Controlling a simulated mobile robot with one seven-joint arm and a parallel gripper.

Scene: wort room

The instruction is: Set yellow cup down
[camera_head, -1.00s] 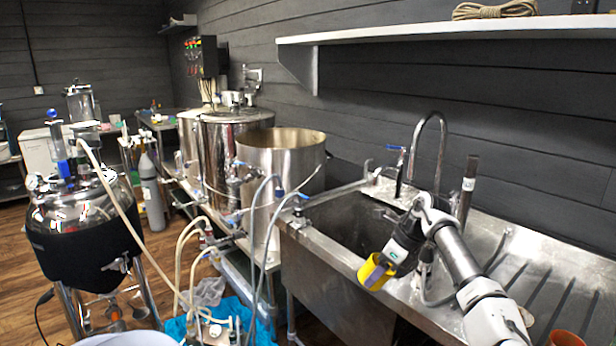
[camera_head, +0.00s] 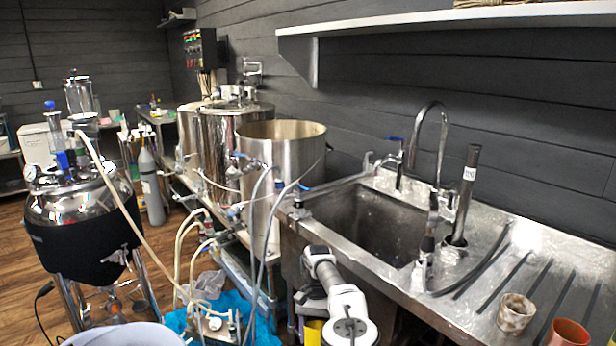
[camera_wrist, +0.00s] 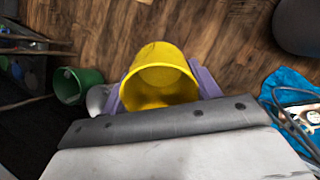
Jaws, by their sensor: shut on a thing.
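The yellow cup (camera_wrist: 160,72) is between the two purple-grey fingers of my gripper (camera_wrist: 160,88) in the wrist view, with its open mouth toward the camera. Wooden floor shows beyond it. In the head view only a small part of the yellow cup (camera_head: 313,331) shows at the bottom edge. There my gripper (camera_head: 312,308) is mostly hidden behind my arm, low in front of the sink. The cup is held clear of the sink and counter.
A metal sink (camera_head: 360,222) with a ribbed drainboard stands right. A whitish cup (camera_head: 515,312) and an orange cup (camera_head: 568,333) stand on the drainboard. A blue cloth (camera_head: 232,308) lies low, left of my arm. A green bucket (camera_wrist: 78,85) shows in the wrist view.

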